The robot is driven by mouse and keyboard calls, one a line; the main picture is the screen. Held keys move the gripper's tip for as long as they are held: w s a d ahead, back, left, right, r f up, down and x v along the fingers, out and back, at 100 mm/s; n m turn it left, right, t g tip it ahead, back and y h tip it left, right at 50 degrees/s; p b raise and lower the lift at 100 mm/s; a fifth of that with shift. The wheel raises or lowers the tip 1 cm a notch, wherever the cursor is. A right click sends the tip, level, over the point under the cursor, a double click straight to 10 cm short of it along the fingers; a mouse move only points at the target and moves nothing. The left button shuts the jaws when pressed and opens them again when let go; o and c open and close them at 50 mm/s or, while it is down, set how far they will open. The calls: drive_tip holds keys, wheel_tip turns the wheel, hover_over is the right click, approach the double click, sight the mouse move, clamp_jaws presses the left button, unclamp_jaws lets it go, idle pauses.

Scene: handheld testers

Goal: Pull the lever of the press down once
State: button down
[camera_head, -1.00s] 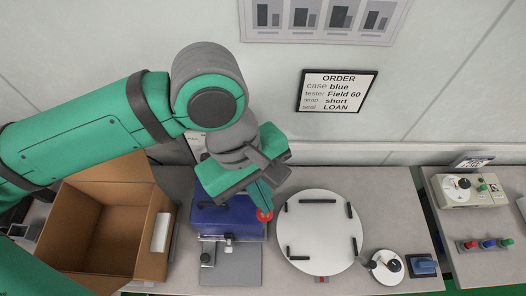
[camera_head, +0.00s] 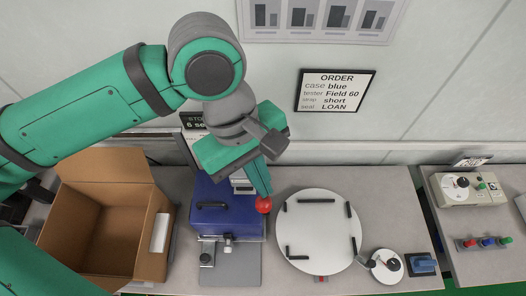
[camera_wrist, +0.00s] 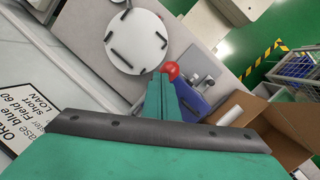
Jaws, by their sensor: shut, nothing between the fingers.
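The press (camera_head: 222,215) is a blue box-shaped body on a grey base, standing on the bench in the middle of the head view. Its lever ends in a red ball knob (camera_head: 263,204) at the body's right side; the lever's rod is mostly hidden. My gripper (camera_head: 263,190) is shut and empty, with its fingertips just above the knob. In the wrist view the red knob (camera_wrist: 171,71) shows right at the tips of my gripper (camera_wrist: 165,80). I cannot tell whether they touch.
An open cardboard box (camera_head: 90,225) stands left of the press. A round white turntable (camera_head: 310,255) with black brackets is to its right, with a small white disc (camera_head: 385,278) beyond. An order sign (camera_head: 336,90) hangs on the wall behind.

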drive_tip(key=shift+w+a+r, duration=0.1)
drive_tip(key=shift+w+r, duration=0.6)
drive_tip(key=shift+w, duration=0.25)
drive_tip(key=shift+w+r, duration=0.65)
drive_tip(key=shift+w, duration=0.1)
drive_tip(key=w+r, duration=0.1)
drive_tip(key=w, duration=0.1)
drive_tip(key=w+r, duration=0.2)
drive_tip(key=shift+w+a+r, duration=0.1)
drive_tip(key=shift+w+r, duration=0.75)
drive_tip(key=shift+w, duration=0.2)
drive_tip(key=shift+w+r, duration=0.75)
drive_tip(key=shift+w, duration=0.2)
drive_tip(key=shift+w, duration=0.15)
